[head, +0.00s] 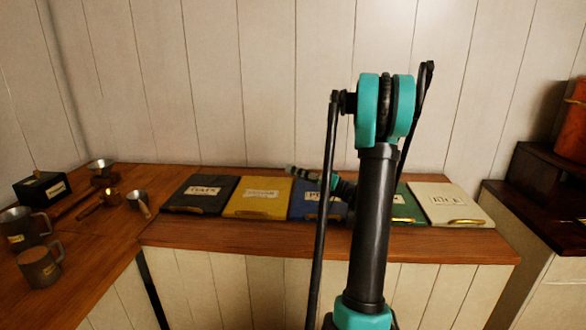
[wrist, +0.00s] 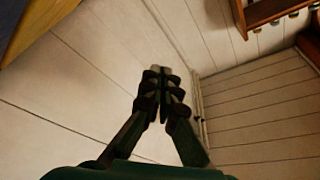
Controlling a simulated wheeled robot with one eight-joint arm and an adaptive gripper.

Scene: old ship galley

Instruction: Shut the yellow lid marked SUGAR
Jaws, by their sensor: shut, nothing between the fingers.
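The yellow lid (head: 259,210) lies on the wooden counter, between a dark lid and a blue lid. Its pale label is too blurred to read surely. It looks flat, in line with the lids beside it, and a handle shows along its front edge. My gripper (head: 292,170) is at the back of the counter in the head view, over the border of the yellow and blue lids; I cannot tell its exact height. In the wrist view my gripper (wrist: 165,72) has its fingers together, with nothing between them.
The dark lid (head: 200,190), blue lid (head: 300,208), green lid (head: 405,212) and white lid (head: 448,206) share the counter (head: 230,233). My arm partly hides the blue and green ones. Mugs (head: 39,265) and small pots stand at left. A plank wall (head: 230,80) rises behind.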

